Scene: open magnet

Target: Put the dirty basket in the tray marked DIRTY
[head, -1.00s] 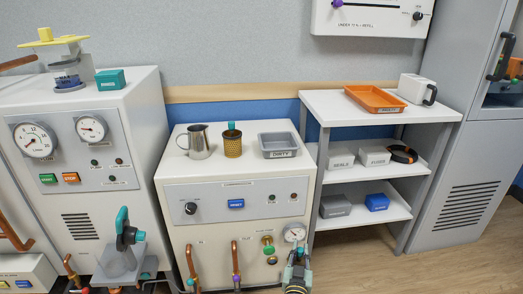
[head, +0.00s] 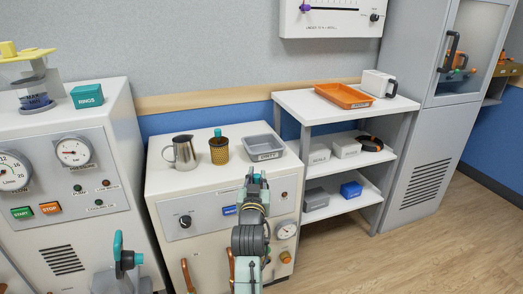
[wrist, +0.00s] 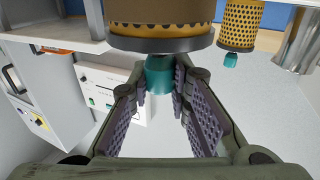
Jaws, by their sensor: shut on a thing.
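My gripper (wrist: 160,95) is shut on the teal knob (wrist: 159,76) of a dull brown basket (wrist: 160,12) with a dark rim. The wrist view is upside down, so the basket hangs below the knob and is cut off by the frame edge. In the head view my gripper (head: 257,178) is in front of the grey tray (head: 285,151) on the white cabinet; the held basket is hidden there behind my arm. The tray's label reads DIRTY. A second, yellower mesh basket (head: 219,152) with a teal knob stands left of the tray; it also shows in the wrist view (wrist: 238,25).
A steel jug (head: 183,153) stands left of the second basket on the cabinet top (head: 170,195). To the right, a shelf unit (head: 290,98) carries an orange tray (head: 343,95) and a white container (head: 378,84). A tall grey cabinet (head: 425,130) stands beyond.

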